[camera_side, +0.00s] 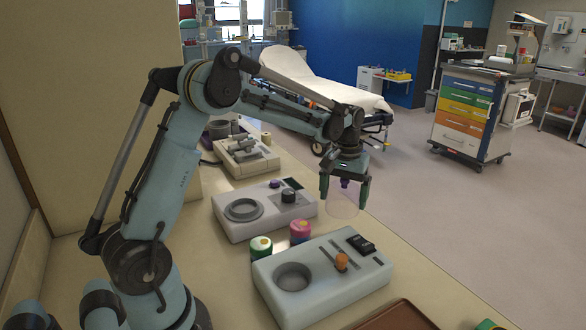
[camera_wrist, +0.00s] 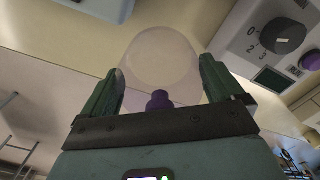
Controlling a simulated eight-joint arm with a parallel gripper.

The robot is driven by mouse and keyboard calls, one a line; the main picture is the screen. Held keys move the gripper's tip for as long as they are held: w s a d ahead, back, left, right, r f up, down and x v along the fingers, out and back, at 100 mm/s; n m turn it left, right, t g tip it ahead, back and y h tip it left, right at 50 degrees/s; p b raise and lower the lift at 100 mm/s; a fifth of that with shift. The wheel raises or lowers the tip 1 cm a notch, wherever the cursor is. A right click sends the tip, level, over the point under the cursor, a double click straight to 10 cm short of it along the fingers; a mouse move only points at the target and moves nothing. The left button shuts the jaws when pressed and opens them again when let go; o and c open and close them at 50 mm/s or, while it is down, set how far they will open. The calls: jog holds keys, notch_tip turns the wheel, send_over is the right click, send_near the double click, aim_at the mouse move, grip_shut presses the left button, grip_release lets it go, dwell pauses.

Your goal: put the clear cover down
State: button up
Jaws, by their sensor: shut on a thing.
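The clear cover (camera_side: 343,206) is a see-through, faintly pink cup shape with a purple knob on top. The cover hangs below the fingers, in the air near the counter's right edge, right of the middle device. In the wrist view the cover (camera_wrist: 158,58) shows between the fingers of my gripper (camera_wrist: 162,88), with the purple knob (camera_wrist: 160,99) near the palm.
The middle white device (camera_side: 232,230) has a grey ring, a black dial and a purple button. The front device (camera_side: 318,307) has a round grey ring, an orange-knobbed slider and a black switch. A green-white jar (camera_side: 261,250) and a pink jar (camera_side: 300,231) stand between them. A brown tray (camera_side: 400,318) lies at front.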

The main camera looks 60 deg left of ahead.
jog(key=shift+f, duration=2.85)
jog(key=shift+f, duration=0.15)
jog(key=o, duration=0.7)
notch_tip(320, 180, up, 12)
jog(key=shift+f, duration=0.1)
jog(key=shift+s+d+r, duration=0.15)
jog(key=shift+s+r, duration=0.05)
jog(key=shift+r, duration=0.25)
jog(key=s+d+m+t, duration=0.6)
jog(key=s+d, duration=0.5)
jog(key=s, duration=0.5)
jog(key=shift+d+f+m+t, duration=0.2)
jog(key=shift+d+m+t, duration=0.15)
jog(key=shift+t, duration=0.25)
